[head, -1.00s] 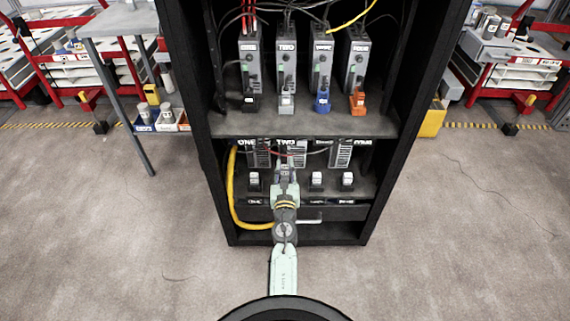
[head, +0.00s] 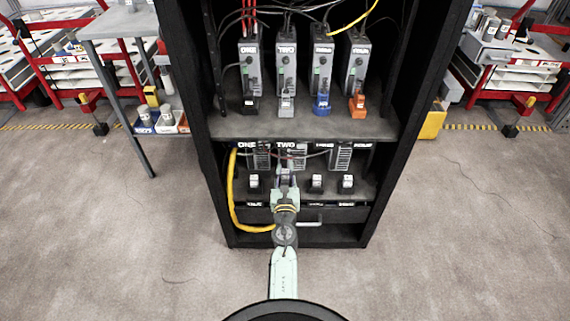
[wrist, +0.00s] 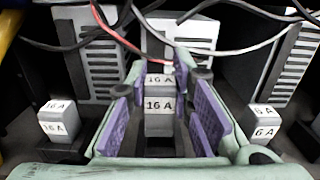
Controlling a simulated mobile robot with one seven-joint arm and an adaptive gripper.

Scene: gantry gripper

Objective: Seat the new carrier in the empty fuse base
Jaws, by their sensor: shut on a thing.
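My gripper (head: 286,182) reaches into the lower shelf of the black cabinet, at the second position from the left. The carrier stands upright between the pads.
Red, black and white cables cross just behind my fingertips, before grey vented units (wrist: 92,55). A yellow hose (head: 232,190) runs down the cabinet's left side.

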